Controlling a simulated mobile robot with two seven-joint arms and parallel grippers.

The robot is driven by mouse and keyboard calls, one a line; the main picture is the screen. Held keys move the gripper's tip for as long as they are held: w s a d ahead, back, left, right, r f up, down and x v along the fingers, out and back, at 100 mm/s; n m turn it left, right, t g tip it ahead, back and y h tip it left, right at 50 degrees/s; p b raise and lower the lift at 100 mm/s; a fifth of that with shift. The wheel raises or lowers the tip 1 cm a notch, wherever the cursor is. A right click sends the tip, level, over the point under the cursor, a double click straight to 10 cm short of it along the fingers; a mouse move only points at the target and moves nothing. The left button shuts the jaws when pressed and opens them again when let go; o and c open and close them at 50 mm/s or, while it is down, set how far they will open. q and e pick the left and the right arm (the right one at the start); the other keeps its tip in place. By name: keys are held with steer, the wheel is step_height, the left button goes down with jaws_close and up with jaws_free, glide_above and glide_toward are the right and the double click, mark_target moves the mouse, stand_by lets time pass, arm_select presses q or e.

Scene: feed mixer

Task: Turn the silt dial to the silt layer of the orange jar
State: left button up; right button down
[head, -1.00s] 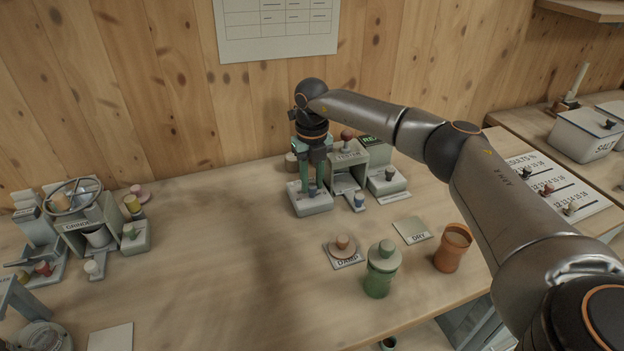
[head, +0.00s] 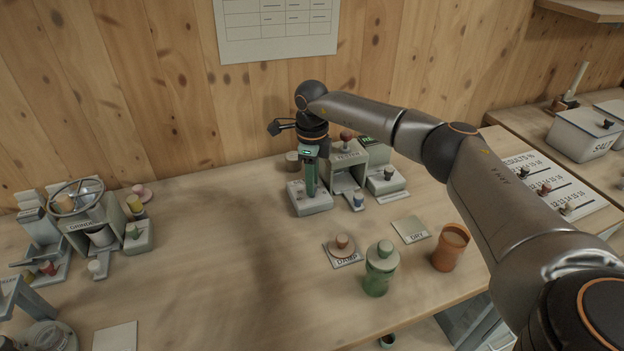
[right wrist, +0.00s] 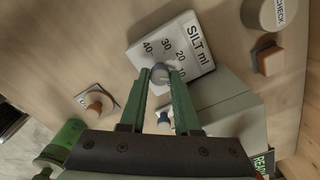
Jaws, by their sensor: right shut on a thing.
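The silt dial is a grey knob (right wrist: 160,73) on a pale block (head: 313,207) marked "SILT ml", with 10, 20, 30 and 40 around the knob in the right wrist view. My right gripper (head: 311,191) points straight down over the block, its green fingers shut on the knob. Which number the knob points at I cannot tell. The orange jar (head: 450,247) stands upright at the right of the bench, apart from the gripper. Its layers are too small to make out. My left gripper is not in view.
A feeder machine (head: 349,158) stands close right of the dial block. A green jar (head: 380,270), a "DAMP" plate (head: 345,262) and a "DRY" plate (head: 411,231) lie nearer the front. A grinder (head: 85,225) stands at left. The bench middle is clear.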

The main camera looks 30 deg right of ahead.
steer(key=n, duration=0.6)
steer(key=shift+w+r+n, duration=0.1)
steer(key=shift+n, duration=0.2)
steer(key=n, duration=0.6)
steer(key=shift+b, duration=0.35)
steer(key=n, duration=0.6)
steer(key=shift+n, duration=0.3)
steer(key=n+b, duration=0.1)
steer(key=n, duration=0.4)
steer(key=shift+n, duration=0.4)
steer(key=c, duration=0.6)
jaws_free()
step_height(320, 180, up, 12)
steer(key=shift+r, duration=0.2)
